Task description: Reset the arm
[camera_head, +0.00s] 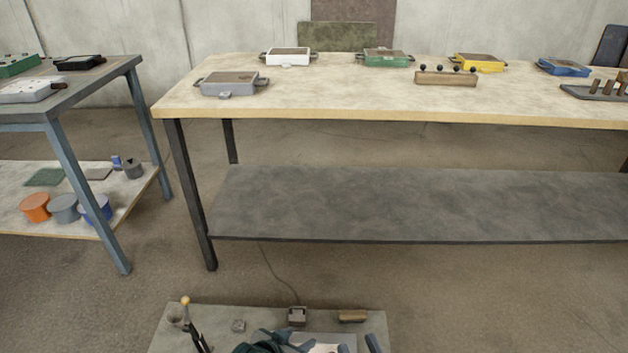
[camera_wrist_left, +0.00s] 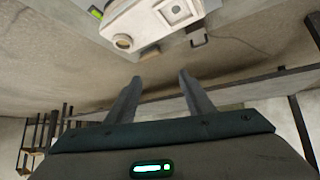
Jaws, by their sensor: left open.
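My left gripper (camera_wrist_left: 158,79) is in the left wrist view with its two grey fingers spread apart. Nothing shows between the fingers. A white device with a round knob and a square plate lies beyond the fingertips, apart from them. Dark teal parts at the bottom edge of the head view look like part of my own body, but are cut off. I cannot make out my right gripper in either view, and no ladle can be made out for sure.
A long pale table (camera_head: 300,95) holds a grey box (camera_head: 228,91), white box (camera_head: 287,60), green box (camera_head: 388,60), yellow box (camera_head: 480,65), blue box (camera_head: 564,69) and wooden rack (camera_head: 446,79). Its lower shelf (camera_head: 420,203) is bare. A second table (camera_head: 93,97) stands left.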

